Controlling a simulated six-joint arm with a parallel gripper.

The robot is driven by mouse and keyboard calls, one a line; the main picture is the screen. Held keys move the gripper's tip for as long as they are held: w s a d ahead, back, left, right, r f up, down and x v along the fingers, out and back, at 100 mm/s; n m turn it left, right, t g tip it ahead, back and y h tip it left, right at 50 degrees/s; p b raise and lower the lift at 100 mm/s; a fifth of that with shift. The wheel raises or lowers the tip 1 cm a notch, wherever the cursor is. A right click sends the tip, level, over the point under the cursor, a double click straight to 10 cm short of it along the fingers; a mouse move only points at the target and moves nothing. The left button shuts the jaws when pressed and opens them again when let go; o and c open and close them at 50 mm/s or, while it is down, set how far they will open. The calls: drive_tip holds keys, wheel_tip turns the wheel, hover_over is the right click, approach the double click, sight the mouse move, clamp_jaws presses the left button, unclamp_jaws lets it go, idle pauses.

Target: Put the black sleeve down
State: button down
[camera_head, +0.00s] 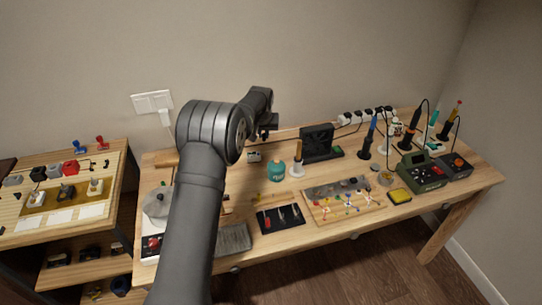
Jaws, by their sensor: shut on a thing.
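My gripper (265,132) is small and dark in the head view, at the end of my arm, over the back left part of the workbench (347,226). It is shut on the black sleeve, a small dark piece that hardly stands out from the dark fingers. The sleeve's exact outline and tilt cannot be told. The gripper appears to be above the bench top, near a small pale block (254,156) and a teal bottle (277,171).
A black fan-like box (317,142) stands right of the gripper. A black mat (264,223) with tools and a board with coloured parts (345,204) lie in front. Soldering tools and a green device (421,172) crowd the right. My arm hides part of the bench's left.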

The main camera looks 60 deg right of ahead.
drive_tip(key=d+f, duration=0.1)
drive_tip(key=f, duration=0.2)
drive_tip(key=s+d+f, duration=0.1)
drive_tip(key=d+f, duration=0.1)
drive_tip(key=f, duration=0.2)
drive_tip(key=d+f, duration=0.1)
drive_tip(key=f, duration=0.2)
drive_tip(key=shift+s+d+f, duration=0.2)
drive_tip(key=shift+s+d, duration=0.05)
drive_tip(key=shift+f+m, duration=0.1)
drive_tip(key=shift+m, duration=0.2)
drive_tip(key=c, duration=1.5)
unclamp_jaws()
drive_tip(key=shift+o, duration=0.2)
drive_tip(key=v, duration=1.2)
drive_tip(key=shift+w, duration=0.1)
